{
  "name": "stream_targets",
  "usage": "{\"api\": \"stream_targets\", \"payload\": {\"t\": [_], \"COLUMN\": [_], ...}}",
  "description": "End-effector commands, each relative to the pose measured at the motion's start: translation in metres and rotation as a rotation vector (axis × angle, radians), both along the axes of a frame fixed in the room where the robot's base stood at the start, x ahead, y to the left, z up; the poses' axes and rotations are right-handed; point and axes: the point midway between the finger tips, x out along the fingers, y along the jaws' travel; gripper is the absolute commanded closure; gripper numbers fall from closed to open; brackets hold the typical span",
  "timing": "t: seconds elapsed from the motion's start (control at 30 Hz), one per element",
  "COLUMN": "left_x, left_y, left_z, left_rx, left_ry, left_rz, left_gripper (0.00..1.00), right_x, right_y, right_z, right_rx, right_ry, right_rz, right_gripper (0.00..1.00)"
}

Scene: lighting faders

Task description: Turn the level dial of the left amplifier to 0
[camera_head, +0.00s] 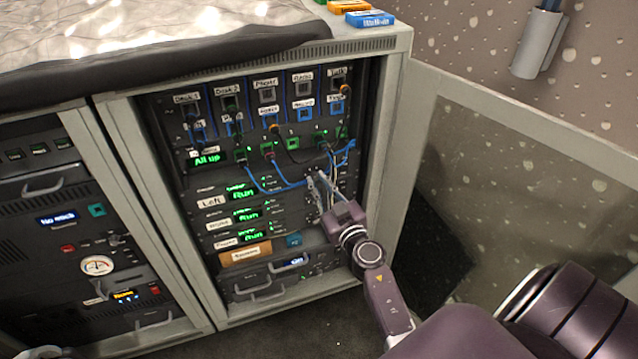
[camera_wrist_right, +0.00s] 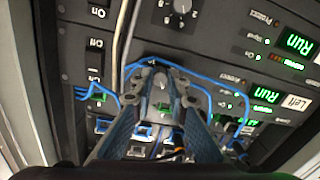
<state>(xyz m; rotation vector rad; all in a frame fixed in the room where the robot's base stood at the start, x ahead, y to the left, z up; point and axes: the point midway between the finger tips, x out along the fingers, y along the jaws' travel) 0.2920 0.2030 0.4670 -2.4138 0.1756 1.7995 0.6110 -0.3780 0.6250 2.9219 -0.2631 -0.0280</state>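The left amplifier (camera_head: 211,202), labelled "Left" with a green "Run" display, is the top of three similar units in the right-hand rack. Its label also shows upside down in the right wrist view (camera_wrist_right: 292,102). My right gripper (camera_head: 318,183) reaches its right part. In the right wrist view the two fingers (camera_wrist_right: 163,78) are a little apart, on either side of a grey area where this amplifier's dial sits. The fingertips hide most of the dial, so its setting and any contact cannot be told. My left gripper is not clearly seen.
Blue cables (camera_head: 262,185) hang in front of the panel around my right gripper. The dial of the neighbouring amplifier (camera_wrist_right: 182,6) and rocker switches (camera_wrist_right: 95,55) are close by. An open rack door (camera_head: 520,170) stands at the right.

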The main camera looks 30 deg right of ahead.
Motion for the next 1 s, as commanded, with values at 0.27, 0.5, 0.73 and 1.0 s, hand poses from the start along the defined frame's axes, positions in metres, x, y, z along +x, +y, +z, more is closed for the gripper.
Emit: {"api": "stream_targets", "payload": {"t": [0.27, 0.5, 0.73, 1.0], "left_x": [0.0, 0.003, 0.003, 0.001], "left_y": [0.0, -0.001, -0.002, -0.002], "left_z": [0.0, -0.006, -0.039, -0.073], "left_rx": [0.0, -0.001, 0.0, 0.002], "left_ry": [-0.001, -0.004, 0.021, 0.039], "left_rz": [0.0, -0.002, -0.006, -0.007], "left_gripper": [0.6, 0.6, 0.6, 0.6], "right_x": [0.0, 0.0, 0.0, 0.0], "right_y": [0.0, 0.0, 0.0, 0.0], "right_z": [0.0, 0.001, 0.002, 0.002], "right_rx": [-0.003, -0.056, -0.203, -0.445], "right_ry": [0.001, 0.014, 0.05, 0.109], "right_rz": [0.0, 0.0, 0.0, -0.001], "right_gripper": [1.0, 1.0, 1.0, 1.0]}}
